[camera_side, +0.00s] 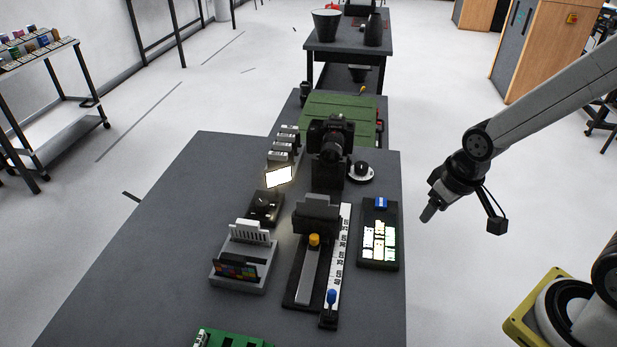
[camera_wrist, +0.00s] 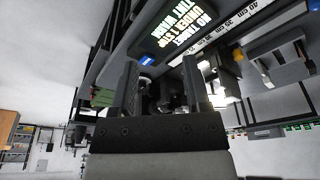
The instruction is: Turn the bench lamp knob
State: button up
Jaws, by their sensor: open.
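The bench lamp is a small dark base (camera_side: 265,207) with a bright lit panel (camera_side: 279,177) above it, left of centre on the grey bench. A small knob-like part seems to be on the base, but it is too small to make out well. My gripper (camera_side: 428,213) is off the right edge of the bench, in the air, well apart from the lamp. In the wrist view my gripper (camera_wrist: 160,85) shows two dark fingers spread apart with nothing held between them. A bright patch by the right finger may be the lamp panel; I cannot be sure.
A black camera (camera_side: 331,135) stands behind a ruler rail (camera_side: 341,248) with yellow and blue knobs. A lit text display (camera_side: 378,235) lies between my gripper and the rail. A colour-card holder (camera_side: 242,262) and a green board (camera_side: 230,340) are nearer. The bench's left side is clear.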

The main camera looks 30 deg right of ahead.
dwell(0.4)
jog(key=shift+o, duration=1.4)
jog(key=shift+w+v, duration=0.55)
jog(key=shift+v, duration=1.95)
jog(key=w+a+r+n, duration=0.1)
jog(key=w+a+n, duration=0.1)
jog(key=w+n, duration=0.3)
jog(key=w+a+r+n, duration=0.2)
jog(key=w+n, duration=0.1)
jog(key=w, duration=0.3)
jog(key=w+a+n+h, duration=0.2)
jog(key=w+a+n, duration=0.8)
jog(key=w+n, duration=0.3)
jog(key=w+a+f+n+h, duration=0.1)
jog(key=w+a+f+n, duration=0.2)
jog(key=w+a+n, duration=0.45)
notch_tip(320, 180, down, 10)
jog(key=s+a+m, duration=0.1)
jog(key=shift+f+t, duration=0.25)
jog(key=shift+t, duration=0.05)
jog(key=shift+s+m, duration=0.1)
jog(key=shift+m, duration=0.15)
